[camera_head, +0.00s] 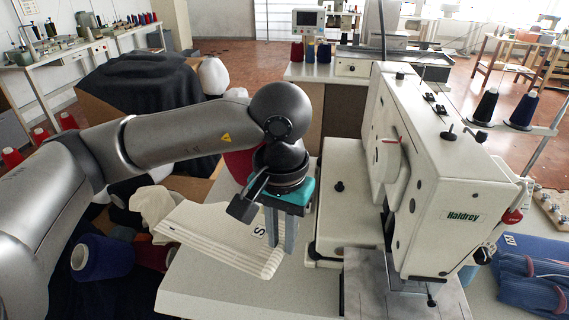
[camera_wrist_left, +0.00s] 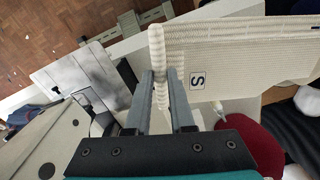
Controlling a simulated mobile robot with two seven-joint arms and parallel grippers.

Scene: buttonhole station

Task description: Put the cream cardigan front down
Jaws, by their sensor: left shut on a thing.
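The cream cardigan front (camera_head: 215,233) is a ribbed knit panel with a thick band along one edge and a white tag marked S. In the head view it spreads left of my left gripper (camera_head: 281,246), over the pale table, left of the buttonhole machine. My left gripper is shut on its banded edge. In the left wrist view the band stands between the fingers (camera_wrist_left: 160,78), and the panel (camera_wrist_left: 235,50) stretches right. I cannot tell whether the panel touches the table. My right gripper is not in view.
The white Haldrey machine (camera_head: 440,190) stands close right of my left gripper, with a grey plate (camera_head: 375,290) in front. Blue knit pieces (camera_head: 540,278) lie at right. A blue yarn cone (camera_head: 102,257) sits at left. The pale table (camera_head: 220,290) is bare in front.

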